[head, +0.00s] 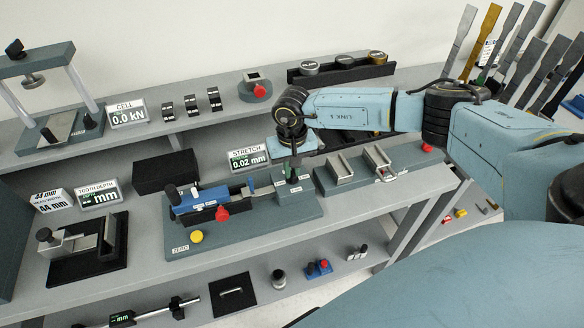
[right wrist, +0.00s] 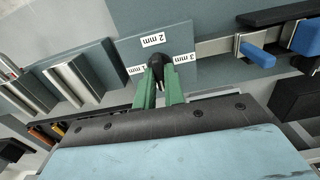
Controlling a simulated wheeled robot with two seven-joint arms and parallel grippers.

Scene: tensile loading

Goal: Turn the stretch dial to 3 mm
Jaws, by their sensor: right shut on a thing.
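The stretch dial is a black knob (right wrist: 157,62) on a grey-blue plate (right wrist: 178,36) with white labels for 1 mm, 2 mm and 3 mm in the right wrist view. My right gripper (right wrist: 160,82) has its green fingers closed around the knob. In the head view, my right gripper (head: 294,172) comes down onto the dial block (head: 293,188) at the right end of the stretch rig, and it hides the knob there. The knob's exact pointing direction is unclear. The STRETCH display (head: 249,158) reads 0.02 mm. My left gripper is not in view.
The rig's base plate (head: 270,233) carries a blue clamp block (head: 200,200), a red knob (head: 222,215) and a yellow button (head: 197,237). Metal-topped blocks (head: 340,169) stand right of the dial. A black box (head: 166,171) stands behind left.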

